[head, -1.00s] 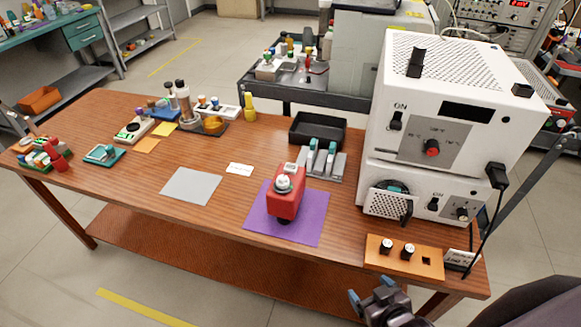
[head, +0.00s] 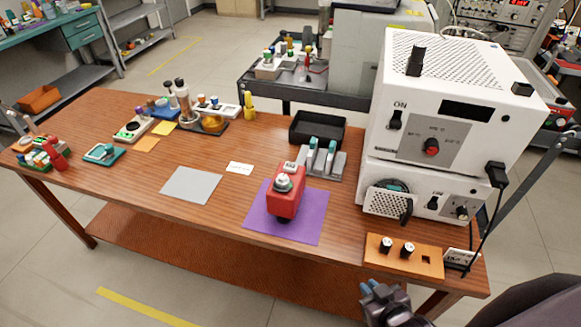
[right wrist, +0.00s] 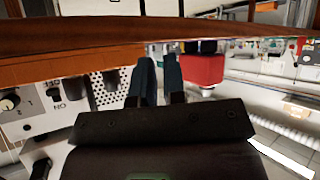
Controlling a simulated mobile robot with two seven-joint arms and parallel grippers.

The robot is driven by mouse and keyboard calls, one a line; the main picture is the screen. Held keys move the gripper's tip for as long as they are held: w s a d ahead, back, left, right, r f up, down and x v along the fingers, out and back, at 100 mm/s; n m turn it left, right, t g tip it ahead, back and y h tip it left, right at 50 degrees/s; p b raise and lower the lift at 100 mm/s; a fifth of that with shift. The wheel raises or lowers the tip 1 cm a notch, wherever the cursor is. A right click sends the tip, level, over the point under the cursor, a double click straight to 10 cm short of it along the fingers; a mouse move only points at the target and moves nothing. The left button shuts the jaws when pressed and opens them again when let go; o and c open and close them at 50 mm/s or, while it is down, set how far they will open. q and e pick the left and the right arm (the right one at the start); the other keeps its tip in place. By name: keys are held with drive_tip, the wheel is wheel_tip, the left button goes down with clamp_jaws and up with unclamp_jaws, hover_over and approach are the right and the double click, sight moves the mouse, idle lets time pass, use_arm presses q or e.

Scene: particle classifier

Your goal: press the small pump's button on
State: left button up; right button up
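A red device with a silver round top (head: 286,200), which may be the small pump, stands on a purple mat (head: 309,228) in the head view. A red body (right wrist: 203,70) also shows in the right wrist view, which looks upside down. No button can be made out clearly on the red device. My right gripper (head: 369,288) is off the table's front edge, right of and nearer than the red device and apart from it. Its fingers (right wrist: 160,65) are drawn close together with nothing visible between them. My left gripper is out of view.
White stacked instruments (head: 440,130) with ON switches and knobs fill the table's right end. An orange panel with black knobs (head: 402,256) lies before them. A grey rack (head: 322,160) and black tray (head: 318,128) stand behind the red device. A grey sheet (head: 191,186) lies left.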

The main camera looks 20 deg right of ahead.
clamp_jaws()
idle(0.8)
drive_tip(key=shift+d, duration=0.1)
